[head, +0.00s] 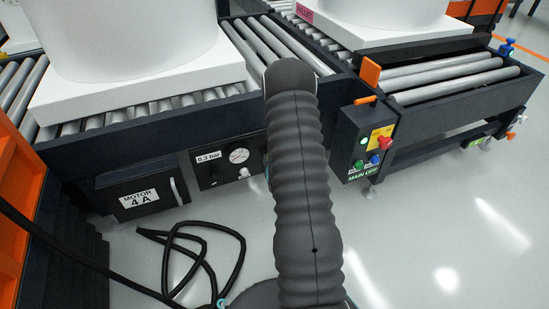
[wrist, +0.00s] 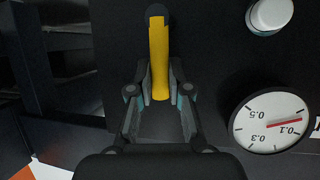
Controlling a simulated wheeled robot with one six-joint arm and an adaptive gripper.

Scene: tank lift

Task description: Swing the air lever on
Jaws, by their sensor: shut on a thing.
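The yellow air lever (wrist: 159,60) is in the wrist view, on a dark panel. It runs from a dark round pivot at the top down between my fingers. My gripper (wrist: 160,88) is shut on its free end, one finger pad on each side. A round white gauge (wrist: 271,117) is to the right in that view, its red needle near the 0.1 mark. The gauge also shows in the head view (head: 239,156), beside a label (head: 208,158) reading 0.3 bar. My arm hides the lever and gripper in the head view.
A white knob (wrist: 272,15) sits near the gauge. A motor box (head: 140,197) marked 4 A is left of the panel. A control box (head: 366,143) with buttons stands to the right. A black cable (head: 203,235) loops over the floor. Roller conveyors carry large white tanks on pallets above.

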